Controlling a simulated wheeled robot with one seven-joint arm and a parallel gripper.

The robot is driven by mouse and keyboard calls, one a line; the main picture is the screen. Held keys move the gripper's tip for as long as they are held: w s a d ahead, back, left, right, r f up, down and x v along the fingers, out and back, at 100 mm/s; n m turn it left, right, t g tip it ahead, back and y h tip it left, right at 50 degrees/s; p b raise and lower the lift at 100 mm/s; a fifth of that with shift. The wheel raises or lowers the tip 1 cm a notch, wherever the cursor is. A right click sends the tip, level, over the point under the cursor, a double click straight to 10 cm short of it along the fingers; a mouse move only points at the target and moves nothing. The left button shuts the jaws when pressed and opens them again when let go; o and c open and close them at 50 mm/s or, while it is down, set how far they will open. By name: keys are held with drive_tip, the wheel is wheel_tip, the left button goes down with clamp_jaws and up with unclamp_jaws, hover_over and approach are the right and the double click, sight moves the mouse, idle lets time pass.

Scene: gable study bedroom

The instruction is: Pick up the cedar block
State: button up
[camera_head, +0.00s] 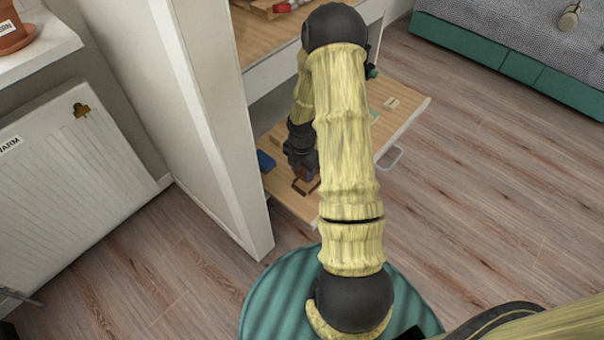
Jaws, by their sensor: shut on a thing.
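My gripper (305,174) reaches down into the open drawer (411,112), just left of my upper arm links. It is shut on a small reddish-brown block, the cedar block (301,187), at the near end of the drawer. The fingers and my arm cover part of the block. I cannot tell whether the block touches the drawer floor.
A small blue object (265,161) lies in the drawer left of my gripper. A pale label-like piece (391,102) lies at the drawer's right. A white cabinet side panel (210,110) stands close on the left. The wood floor (480,200) is clear on the right.

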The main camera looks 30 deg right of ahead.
sight(302, 172)
drive_tip(key=shift+r+p, duration=0.6)
drive_tip(key=shift+r, duration=1.4)
